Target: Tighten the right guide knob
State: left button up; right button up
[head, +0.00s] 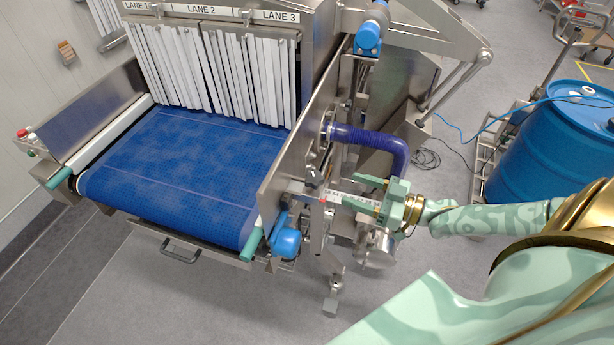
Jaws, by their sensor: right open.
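A small dark knob (314,179) sits at the right side of the conveyor, by the near end of the steel side plate; I take it for the right guide knob, but it is small and its tightness cannot be told. A white scale strip (335,197) with dark marks runs just right of it. My right gripper (364,196), pale green, comes in from the right and points left over the scale strip. It is open, with nothing seen between its fingers, and is apart from the knob. My left gripper is not in view.
The blue conveyor belt (185,165) runs under white strip curtains (215,75). A purple hose (370,137) bends down just behind my right gripper. A blue motor (286,242) sits below the knob. A blue drum (550,150) stands at right. The floor in front is clear.

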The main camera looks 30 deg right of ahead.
aim_at(307, 175)
jog(key=x, duration=1.2)
jog(key=shift+w+a, duration=0.25)
jog(key=shift+a, duration=0.05)
jog(key=c, duration=1)
